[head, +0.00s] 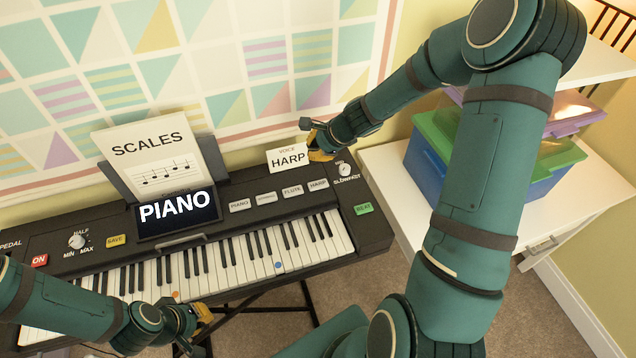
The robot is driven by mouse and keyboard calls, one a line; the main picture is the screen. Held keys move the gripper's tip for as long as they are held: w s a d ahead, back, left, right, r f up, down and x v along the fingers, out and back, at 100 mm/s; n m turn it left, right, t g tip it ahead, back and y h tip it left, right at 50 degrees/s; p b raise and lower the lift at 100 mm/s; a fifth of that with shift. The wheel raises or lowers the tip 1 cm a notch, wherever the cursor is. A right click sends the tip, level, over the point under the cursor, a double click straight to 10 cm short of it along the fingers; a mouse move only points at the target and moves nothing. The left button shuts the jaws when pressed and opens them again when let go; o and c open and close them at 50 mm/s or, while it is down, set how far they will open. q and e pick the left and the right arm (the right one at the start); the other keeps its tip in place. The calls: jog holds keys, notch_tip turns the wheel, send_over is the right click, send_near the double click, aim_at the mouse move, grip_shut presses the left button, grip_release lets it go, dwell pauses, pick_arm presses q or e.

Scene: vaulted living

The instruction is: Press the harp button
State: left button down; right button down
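The harp button (318,185) is a pale labelled key at the right end of a row of voice buttons on a black keyboard (365,232). The keyboard's screen (176,212) reads PIANO. My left gripper (194,326) is by the front edge of the white keys. Whether either gripper is open or shut is unclear.
Piano (239,205), flute (292,190) and green beat (363,209) buttons and a knob (344,170) lie near the harp button. A scales sheet (155,150) stands behind the screen. A blue bin with a green lid (450,135) sits on a white table (590,178) at right.

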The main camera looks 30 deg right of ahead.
aim_at(315, 182)
notch_tip(315, 182, down, 9)
jog(key=b, duration=0.8)
jog(key=shift+r, duration=0.1)
dwell(1.4)
jog(key=shift+f+b, duration=0.45)
jog(key=shift+b, duration=0.1)
jog(key=shift+f, duration=0.35)
dwell(0.4)
jog(key=shift+r, duration=0.15)
jog(key=shift+r+p, duration=0.7)
